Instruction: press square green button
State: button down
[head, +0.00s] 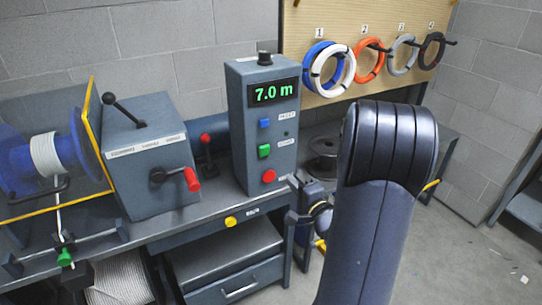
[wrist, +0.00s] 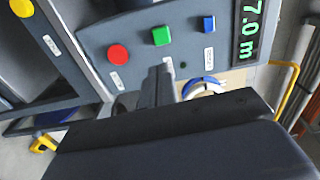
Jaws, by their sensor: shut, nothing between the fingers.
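The square green button (head: 264,151) is on the front of a grey control box (head: 238,120), between a square blue button (head: 264,123) above and a round red button (head: 269,176) below. In the wrist view the green button (wrist: 161,36) is fully visible, just beyond the fingertips. My gripper (wrist: 160,71) is shut and empty, with its fingertips pointing towards the panel. A gap seems to remain between the tips and the button; its depth is hard to judge. In the head view, my arm hides much of the gripper.
The box's display (head: 273,92) reads 7.0 m. A yellow button (head: 231,222) is on the bench front. A red-handled crank (head: 192,180) and a red-knobbed lever (head: 206,140) stand left of the box. Coloured cable coils (head: 369,60) hang on a board behind.

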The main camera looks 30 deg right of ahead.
aim_at(265, 152)
jog(key=shift+w+d+f, duration=0.1)
jog(key=shift+d, duration=0.05)
jog(key=shift+w, duration=0.1)
jog(key=w+p, duration=0.1)
jog(key=w, duration=0.8)
jog(key=w+p, duration=0.1)
jog(key=w, duration=0.3)
jog(key=shift+w+a+p, duration=0.15)
jog(key=shift+a+p, duration=0.1)
jog(key=shift+p, duration=0.05)
jog(key=shift+w, duration=0.25)
jog(key=shift+w, duration=0.1)
